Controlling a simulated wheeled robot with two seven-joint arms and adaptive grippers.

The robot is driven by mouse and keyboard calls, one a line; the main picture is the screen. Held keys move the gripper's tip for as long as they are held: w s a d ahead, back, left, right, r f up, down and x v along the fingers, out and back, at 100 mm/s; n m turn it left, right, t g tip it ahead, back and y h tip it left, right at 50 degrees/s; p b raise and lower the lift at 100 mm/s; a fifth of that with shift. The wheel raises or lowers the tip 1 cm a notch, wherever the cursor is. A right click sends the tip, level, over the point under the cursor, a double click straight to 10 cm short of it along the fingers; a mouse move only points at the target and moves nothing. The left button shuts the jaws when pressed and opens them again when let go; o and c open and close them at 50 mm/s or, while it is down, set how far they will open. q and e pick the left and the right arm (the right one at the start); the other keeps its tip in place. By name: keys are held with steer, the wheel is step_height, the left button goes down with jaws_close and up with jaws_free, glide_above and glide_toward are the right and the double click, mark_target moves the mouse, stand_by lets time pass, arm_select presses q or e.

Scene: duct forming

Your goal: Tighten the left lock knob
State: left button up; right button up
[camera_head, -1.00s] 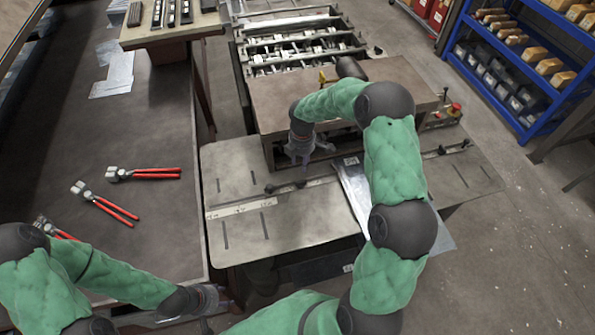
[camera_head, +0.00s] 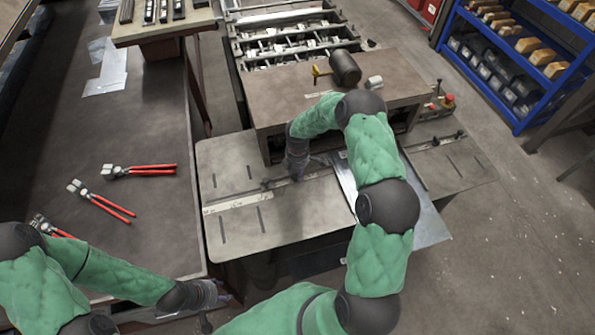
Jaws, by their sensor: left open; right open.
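The forming machine's flat bed (camera_head: 285,222) lies in the middle of the head view, with a pale guide bar (camera_head: 236,201) across it. A small dark lock fitting (camera_head: 267,184) sits at the left part of the bar. My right gripper (camera_head: 298,174) points down over the bar, just right of this fitting. It is open; its fingertips partly hide the bar, and I cannot tell whether they touch a knob. Another dark knob (camera_head: 460,134) stands at the bar's far right. My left gripper (camera_head: 222,294) is open and empty near the bench's front right corner.
A sheet of metal (camera_head: 428,226) lies on the bed beneath my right arm. Red-handled pliers (camera_head: 150,170) lie on the left bench (camera_head: 150,215). A blue shelf (camera_head: 520,60) stands at the back right.

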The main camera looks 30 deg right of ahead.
steer(key=shift+c, duration=0.2)
jaws_close()
steer(key=m+b, duration=0.3)
steer(key=shift+s+f, duration=0.1)
steer(key=shift+f, duration=0.05)
steer(key=m+b, duration=0.4)
steer(key=m, duration=0.1)
steer(key=shift+s+m, duration=0.15)
steer(key=shift+m, duration=0.25)
steer(key=m+b, duration=0.3)
steer(key=m, duration=0.2)
steer(key=shift+s+a, duration=0.15)
steer(key=shift+m+b, duration=1.05)
steer(key=shift+m, duration=1.05)
steer(key=shift+r, duration=0.2)
